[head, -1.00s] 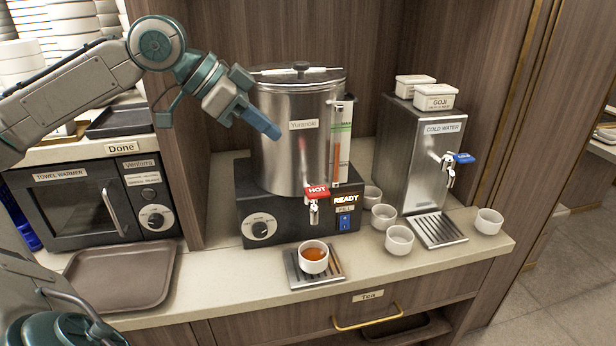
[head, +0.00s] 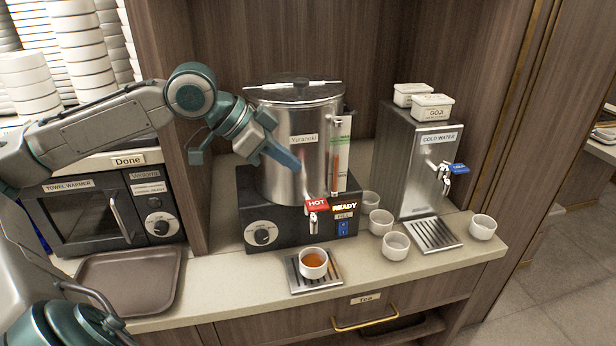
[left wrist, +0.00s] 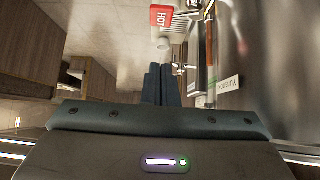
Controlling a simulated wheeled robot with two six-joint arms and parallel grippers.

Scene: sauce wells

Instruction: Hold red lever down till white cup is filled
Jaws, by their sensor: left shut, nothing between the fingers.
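The red lever (head: 317,204), marked HOT, sits on the spout at the front of the steel hot-water urn (head: 290,140). It also shows at the top of the left wrist view (left wrist: 162,17). A white cup (head: 313,272) with amber liquid in it stands under the spout on a small drip tray (head: 330,281). My left gripper (head: 297,166) is shut and empty, its fingers pointing down and right in front of the urn. The fingertips are above and a little left of the lever, apart from it. My right gripper is not in view.
Several empty white cups (head: 396,246) stand right of the urn, near the cold water dispenser (head: 418,160) with its blue lever. A brown tray (head: 125,310) and a towel warmer (head: 90,215) are at the left. The counter's front edge runs below the drip tray.

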